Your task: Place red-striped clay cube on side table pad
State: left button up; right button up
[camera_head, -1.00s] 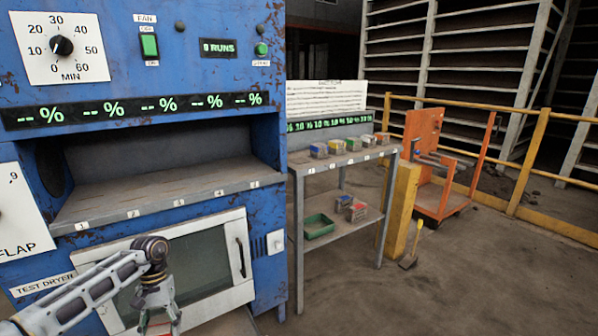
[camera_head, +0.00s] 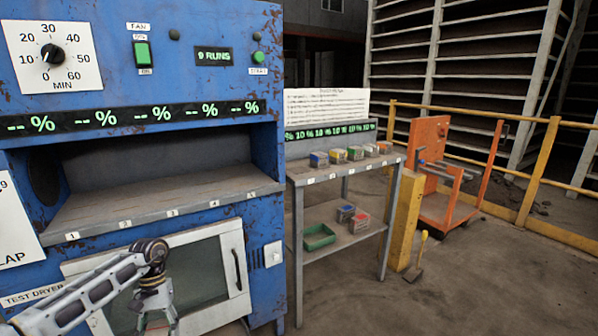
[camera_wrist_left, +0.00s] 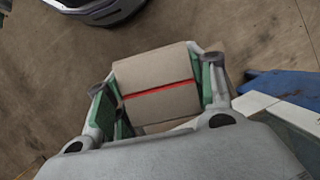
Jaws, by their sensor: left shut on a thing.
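My left gripper (camera_wrist_left: 158,86) is shut on the red-striped clay cube (camera_wrist_left: 150,72) in the left wrist view. The cube is beige-grey with one red line across it, and the green finger pads press on two opposite sides. In the head view my left gripper (camera_head: 157,322) is at the bottom edge, in front of the dryer door, and the cube is mostly cut off there. The grey side table (camera_head: 306,253) stands to the right of the dryer. Several small coloured blocks stand along its top, above number labels. My right gripper is not in view.
The blue test dryer (camera_head: 270,215) fills the left, with an open numbered shelf (camera_head: 150,200). A green tray (camera_head: 319,237) and small blocks (camera_head: 359,222) lie on the side table's lower shelf. A yellow post (camera_head: 404,220) and orange cart (camera_head: 430,150) stand right. Floor is free at front right.

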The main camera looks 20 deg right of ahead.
aim_at(298, 171)
jog(key=i+l+u, duration=0.4)
jog(key=l, duration=1.2)
jog(key=l+u, duration=0.35)
jog(key=l, duration=1.25)
jog(key=k+l+u, duration=0.1)
jog(key=l+u, duration=0.3)
jog(key=l, duration=1.25)
